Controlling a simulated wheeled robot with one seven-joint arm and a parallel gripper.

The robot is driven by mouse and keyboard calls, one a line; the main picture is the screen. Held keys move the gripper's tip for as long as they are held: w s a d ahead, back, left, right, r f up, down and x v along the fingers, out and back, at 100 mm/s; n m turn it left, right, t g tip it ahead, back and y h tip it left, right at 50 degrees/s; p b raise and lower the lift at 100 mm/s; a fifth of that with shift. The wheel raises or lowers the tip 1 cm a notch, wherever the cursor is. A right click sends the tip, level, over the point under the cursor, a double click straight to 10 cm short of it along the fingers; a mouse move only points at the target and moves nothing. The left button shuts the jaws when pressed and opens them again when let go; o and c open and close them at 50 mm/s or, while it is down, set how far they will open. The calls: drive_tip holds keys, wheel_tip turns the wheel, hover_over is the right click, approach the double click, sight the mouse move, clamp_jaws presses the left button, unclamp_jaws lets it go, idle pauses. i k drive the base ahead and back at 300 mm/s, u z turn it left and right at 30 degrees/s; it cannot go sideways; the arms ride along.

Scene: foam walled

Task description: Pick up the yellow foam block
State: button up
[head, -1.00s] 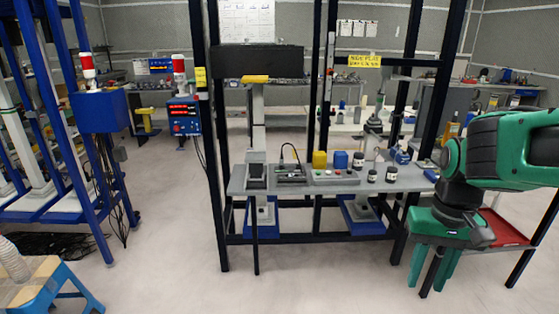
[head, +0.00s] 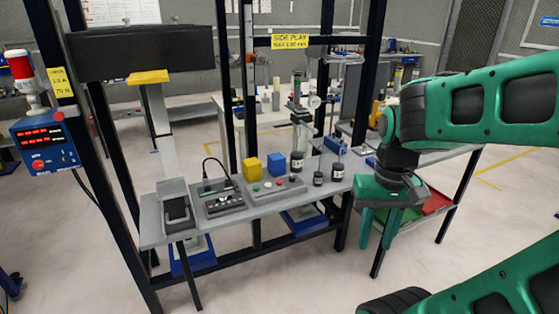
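The yellow foam block (head: 251,168) sits on the grey workbench (head: 154,232), toward its back edge. A blue block (head: 277,164) stands just to its right. My gripper (head: 377,228) is green and points down at the right, in front of the bench's right part and well apart from the yellow block. Its two fingers are spread with a gap between them, and nothing shows between them. No part of the yellow block's front is covered by my arm.
Dark jars with white labels (head: 297,162) stand right of the blocks. A button panel (head: 275,188) lies in front of them, and a device with a cable (head: 218,197) to the left. Dark frame posts (head: 249,90) rise behind the bench. A red tray (head: 437,203) is at right.

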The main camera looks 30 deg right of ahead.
sight(253, 172)
drive_tip(key=z, duration=0.5)
drive_tip(key=i, duration=0.95)
drive_tip(key=z, duration=0.15)
